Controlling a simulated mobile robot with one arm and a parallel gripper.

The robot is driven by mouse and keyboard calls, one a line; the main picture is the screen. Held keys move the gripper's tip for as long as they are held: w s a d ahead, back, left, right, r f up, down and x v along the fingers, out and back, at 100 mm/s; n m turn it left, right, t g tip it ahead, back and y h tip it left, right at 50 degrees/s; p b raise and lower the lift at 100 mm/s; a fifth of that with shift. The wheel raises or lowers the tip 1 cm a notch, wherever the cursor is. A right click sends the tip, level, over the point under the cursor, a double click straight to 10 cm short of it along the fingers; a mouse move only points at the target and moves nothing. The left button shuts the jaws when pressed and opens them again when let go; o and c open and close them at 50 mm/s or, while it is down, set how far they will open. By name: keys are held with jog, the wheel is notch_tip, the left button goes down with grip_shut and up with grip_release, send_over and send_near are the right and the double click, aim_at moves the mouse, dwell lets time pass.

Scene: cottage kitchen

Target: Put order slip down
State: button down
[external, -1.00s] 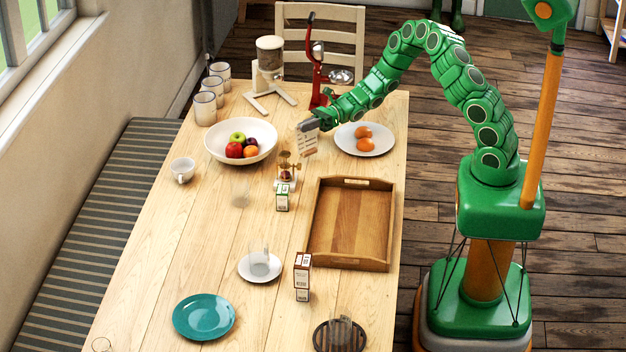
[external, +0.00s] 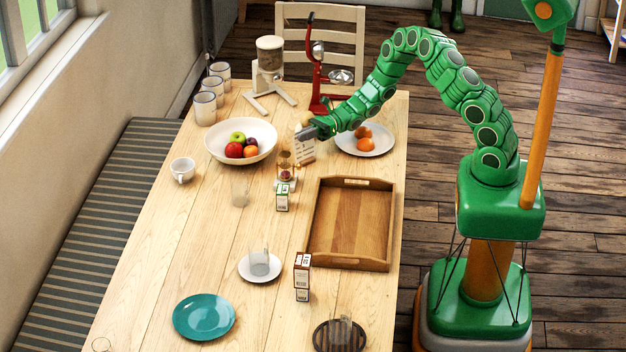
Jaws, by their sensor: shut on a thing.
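The order slip (external: 304,149) is a small white card with dark print. My gripper (external: 309,132) is shut on its upper edge. The slip hangs tilted over the table, between the white fruit bowl and the plate with orange fruit. Its lower edge is close to the tabletop; I cannot tell whether it touches. A small stand with brass-coloured parts (external: 286,170) is just below and left of the slip in the picture.
The fruit bowl (external: 214,147) is left of the slip and the white plate (external: 382,150) is right. A red press (external: 316,75) stands behind. A small green-and-white carton (external: 283,198) and a wooden tray (external: 383,262) are in front. Bare table (external: 200,250) lies to the front left.

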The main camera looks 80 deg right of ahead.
jog(key=c, duration=1.3)
grip_release()
jog(key=v, duration=1.2)
jog(key=s+a+r+n+g, duration=0.5)
jog(key=a+r+n, duration=0.1)
jog(key=a, duration=0.3)
jog(key=s+a+r+n+g, duration=0.4)
jog(key=a+r+n, duration=0.2)
jog(key=a, duration=0.3)
jog(key=s+a+r+n+g, duration=0.5)
jog(key=a+r, duration=0.2)
jog(key=a, duration=0.2)
jog(key=s+r+n+g+h, duration=0.25)
jog(key=s+n+h, duration=0.7)
jog(key=s, duration=0.95)
jog(key=s+d+h, duration=0.1)
jog(key=s+d, duration=0.1)
jog(key=s+d+r+n+t+h, duration=0.1)
jog(key=s+d, duration=0.1)
jog(key=s+d+r+n+t+h, duration=0.1)
jog(key=s+d, duration=0.1)
jog(key=shift+s+d+n, duration=0.1)
jog(key=shift+s+n, duration=0.1)
jog(key=shift+n, duration=0.05)
